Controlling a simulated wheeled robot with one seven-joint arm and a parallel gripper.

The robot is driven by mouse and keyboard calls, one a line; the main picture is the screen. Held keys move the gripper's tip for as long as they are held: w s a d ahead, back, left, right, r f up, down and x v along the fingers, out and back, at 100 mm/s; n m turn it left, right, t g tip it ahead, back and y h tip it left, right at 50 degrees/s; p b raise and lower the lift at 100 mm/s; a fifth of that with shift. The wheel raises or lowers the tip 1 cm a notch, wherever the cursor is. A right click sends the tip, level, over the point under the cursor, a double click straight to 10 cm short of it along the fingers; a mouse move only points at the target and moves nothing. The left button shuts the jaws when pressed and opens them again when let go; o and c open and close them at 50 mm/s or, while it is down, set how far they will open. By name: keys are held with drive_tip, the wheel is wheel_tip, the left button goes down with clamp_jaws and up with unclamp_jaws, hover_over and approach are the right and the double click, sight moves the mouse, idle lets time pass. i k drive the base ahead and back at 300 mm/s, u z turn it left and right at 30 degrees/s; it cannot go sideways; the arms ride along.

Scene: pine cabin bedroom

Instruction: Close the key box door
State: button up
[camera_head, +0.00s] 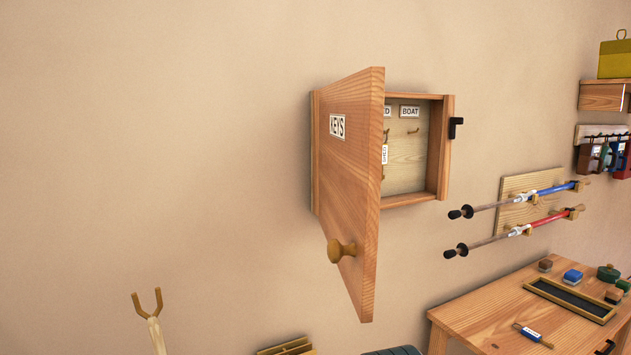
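The key box (446,150) is a wooden cabinet mounted on the beige wall. Its door (345,190) is hinged on the left and stands open, swung out towards me, hiding the left part of the inside. The door has a "KEYS" label (337,126) and a round wooden knob (341,250) low on its outer face. Inside, a "BOAT" label (409,112), small hooks and a hanging key tag (385,154) show. A black catch (455,128) sits on the box's right side. My gripper is not in view.
Two rods, blue (540,194) and red (530,226), stick out on a rack to the right. Below right is a wooden table (480,318) with a black tray (570,300) and small items. A forked stick (150,318) stands at lower left. The wall left of the box is bare.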

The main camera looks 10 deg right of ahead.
sight(351, 108)
drive_tip(key=z, duration=0.5)
drive_tip(key=k, duration=1.15)
drive_tip(key=u, duration=0.25)
drive_tip(key=i, duration=0.55)
drive_tip(key=u, duration=0.15)
